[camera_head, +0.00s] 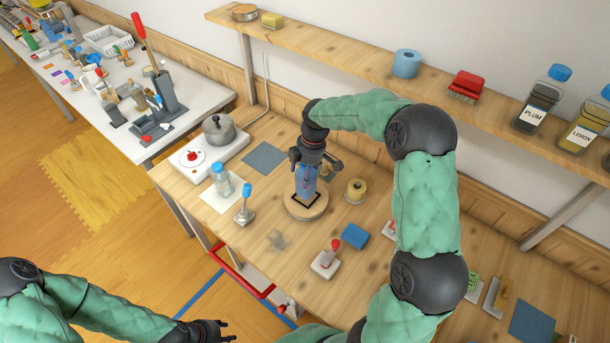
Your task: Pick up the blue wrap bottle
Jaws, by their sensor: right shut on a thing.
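The blue wrap bottle (305,187) stands upright over a round wooden disc (304,210) with a black square outline, on the wooden bench. My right gripper (308,164) reaches down from above and is shut on the bottle, hiding its top. I cannot tell whether the bottle's base touches the disc. My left gripper (229,331) is at the bottom edge, in front of the bench, with its fingers apart and empty.
A clear bottle with a blue cap (221,181) and a blue-topped stand (245,205) are left of the disc. A yellow roll (356,190) is close on the right. A red-knobbed block (328,261) and a blue block (355,236) lie in front. A shelf (340,56) runs behind.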

